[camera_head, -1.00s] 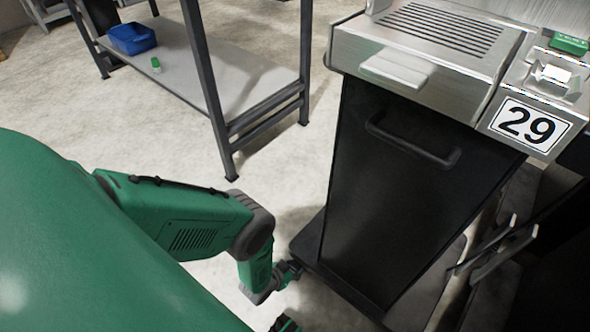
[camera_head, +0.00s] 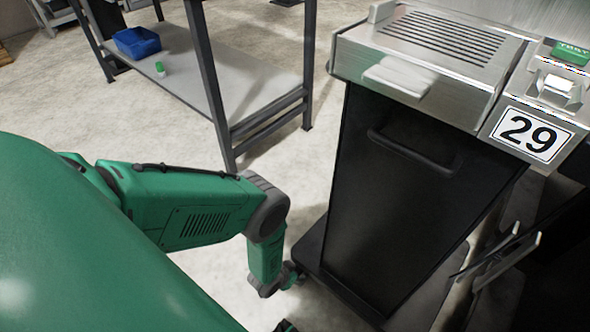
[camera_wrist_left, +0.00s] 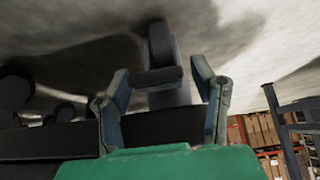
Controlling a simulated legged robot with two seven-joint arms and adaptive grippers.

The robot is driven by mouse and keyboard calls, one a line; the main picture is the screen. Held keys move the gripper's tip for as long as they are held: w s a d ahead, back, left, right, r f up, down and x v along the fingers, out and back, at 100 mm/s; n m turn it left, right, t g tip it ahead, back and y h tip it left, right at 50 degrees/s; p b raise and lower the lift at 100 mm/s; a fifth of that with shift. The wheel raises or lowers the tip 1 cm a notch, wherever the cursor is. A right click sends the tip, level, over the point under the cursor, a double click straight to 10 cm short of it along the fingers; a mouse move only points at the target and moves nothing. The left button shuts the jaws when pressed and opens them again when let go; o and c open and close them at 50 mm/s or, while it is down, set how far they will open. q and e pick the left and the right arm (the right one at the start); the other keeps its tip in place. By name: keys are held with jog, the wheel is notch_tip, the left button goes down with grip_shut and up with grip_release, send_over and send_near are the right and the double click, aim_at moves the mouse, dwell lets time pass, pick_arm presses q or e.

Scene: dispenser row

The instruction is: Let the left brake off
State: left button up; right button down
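The black bin cart (camera_head: 400,200) under the number 29 station stands on a dark base. In the left wrist view a caster wheel (camera_wrist_left: 158,42) shows at top centre, with a dark flat pedal-like piece (camera_wrist_left: 160,78) in front of it; I take this for the left brake. My left gripper (camera_wrist_left: 160,72) is open, one finger on each side of the pedal piece. Whether either finger touches it I cannot tell. In the head view my left gripper (camera_head: 294,274) is small and partly hidden at the base's left corner. My right gripper is not identifiable.
A metal table (camera_head: 232,92) with a blue bin (camera_head: 136,42) and a small green-capped item (camera_head: 160,69) on its lower shelf stands at the back left. The station (camera_head: 430,60) overhangs the cart. Bare floor lies between table and cart.

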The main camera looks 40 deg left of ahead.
pick_arm(q)
jog(key=shift+w+r, duration=0.1)
jog(key=shift+s+r, duration=0.25)
jog(key=shift+r, duration=0.2)
jog(key=v, duration=1)
jog(key=shift+s+r, duration=0.25)
jog(key=shift+s, duration=0.05)
jog(key=shift+s, duration=0.1)
